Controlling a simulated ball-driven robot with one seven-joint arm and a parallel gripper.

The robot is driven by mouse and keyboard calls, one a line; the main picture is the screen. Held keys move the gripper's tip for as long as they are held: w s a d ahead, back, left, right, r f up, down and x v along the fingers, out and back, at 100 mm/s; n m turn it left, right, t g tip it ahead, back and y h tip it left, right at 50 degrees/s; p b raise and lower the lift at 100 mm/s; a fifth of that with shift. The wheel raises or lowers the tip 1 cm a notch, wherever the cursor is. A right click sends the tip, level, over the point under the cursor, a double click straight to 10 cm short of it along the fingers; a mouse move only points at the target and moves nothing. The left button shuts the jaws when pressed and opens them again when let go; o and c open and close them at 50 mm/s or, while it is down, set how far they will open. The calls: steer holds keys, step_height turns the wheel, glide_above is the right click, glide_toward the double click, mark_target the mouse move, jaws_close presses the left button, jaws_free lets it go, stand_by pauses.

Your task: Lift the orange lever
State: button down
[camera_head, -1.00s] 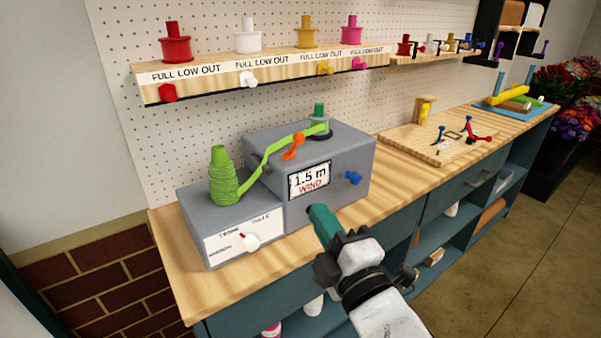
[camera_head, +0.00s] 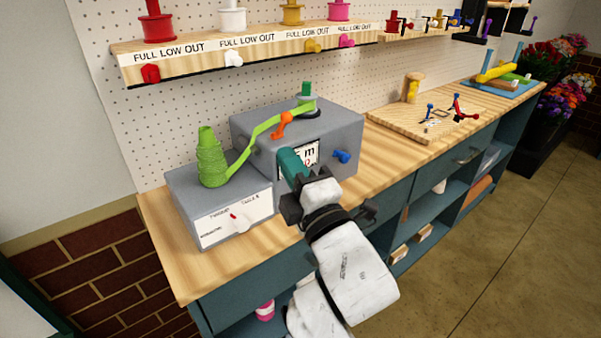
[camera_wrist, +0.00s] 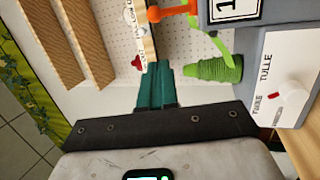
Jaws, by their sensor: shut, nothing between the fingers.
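The orange lever (camera_head: 281,124) sticks out from the upper front of the grey ribbon machine (camera_head: 345,128), beside the green ribbon. It also shows at the top of the wrist view (camera_wrist: 172,12). My gripper (camera_head: 287,158), with teal fingers, is shut and empty. In the head view it is just below the lever, in front of the machine's face, and covers part of the "WIND" label. In the wrist view the fingertips (camera_wrist: 160,68) are below the lever with a visible gap. The exact depth between them is hard to tell.
A green ribbon spool (camera_head: 211,163) stands on the lower grey box with a white dial plate (camera_head: 236,221). A blue knob (camera_head: 341,156) is right of my gripper. A shelf with coloured spools (camera_head: 240,45) hangs above. The wooden counter (camera_head: 168,240) is bare at the front left.

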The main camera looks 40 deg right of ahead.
mark_target(282, 123)
steer(key=w+d+r+p, duration=0.1)
steer(key=w+d, duration=0.2)
steer(key=w, duration=0.3)
steer(key=shift+d+r+p, duration=0.3)
steer(key=shift+d, duration=0.1)
steer(key=shift+w+r, duration=0.15)
